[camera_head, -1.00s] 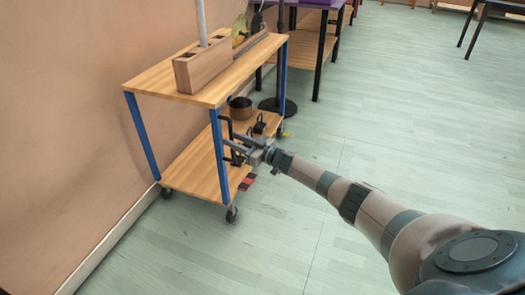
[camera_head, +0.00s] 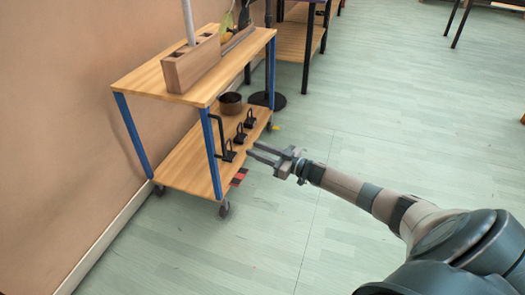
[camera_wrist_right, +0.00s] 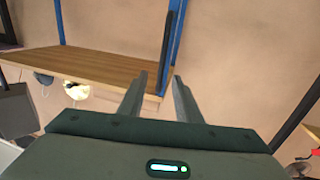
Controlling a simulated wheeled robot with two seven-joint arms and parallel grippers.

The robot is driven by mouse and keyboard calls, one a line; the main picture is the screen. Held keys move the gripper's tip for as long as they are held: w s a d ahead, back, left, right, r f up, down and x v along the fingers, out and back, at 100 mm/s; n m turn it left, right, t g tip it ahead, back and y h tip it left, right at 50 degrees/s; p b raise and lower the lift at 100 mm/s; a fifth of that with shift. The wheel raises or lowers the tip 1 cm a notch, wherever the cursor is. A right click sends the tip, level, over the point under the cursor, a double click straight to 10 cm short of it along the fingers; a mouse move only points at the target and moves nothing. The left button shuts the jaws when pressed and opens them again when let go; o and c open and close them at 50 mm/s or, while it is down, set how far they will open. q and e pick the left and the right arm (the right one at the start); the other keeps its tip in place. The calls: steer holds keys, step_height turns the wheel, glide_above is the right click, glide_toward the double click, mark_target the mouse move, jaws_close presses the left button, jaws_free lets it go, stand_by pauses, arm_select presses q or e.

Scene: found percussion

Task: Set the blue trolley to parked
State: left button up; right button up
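The blue trolley (camera_head: 207,150) has blue posts, two wooden shelves and small dark casters. It stands along the wall at the left in the head view. A black upright handle (camera_head: 222,135) is fixed near its front post; a dark bar beside a blue post (camera_wrist_right: 169,48) shows in the right wrist view. My right gripper (camera_head: 250,153) is open and empty, just right of the lower shelf and apart from the handle. Its two spread fingers show in the right wrist view (camera_wrist_right: 158,85). My left gripper is out of view.
The lower shelf carries a brown pot (camera_head: 230,104) and several black looped objects (camera_head: 240,135). A wooden block (camera_head: 190,66) with a pole sits on top. Floor to the right is clear.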

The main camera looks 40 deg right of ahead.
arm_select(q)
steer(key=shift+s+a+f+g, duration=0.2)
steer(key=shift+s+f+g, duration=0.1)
arm_select(e)
steer(key=shift+v, duration=0.95)
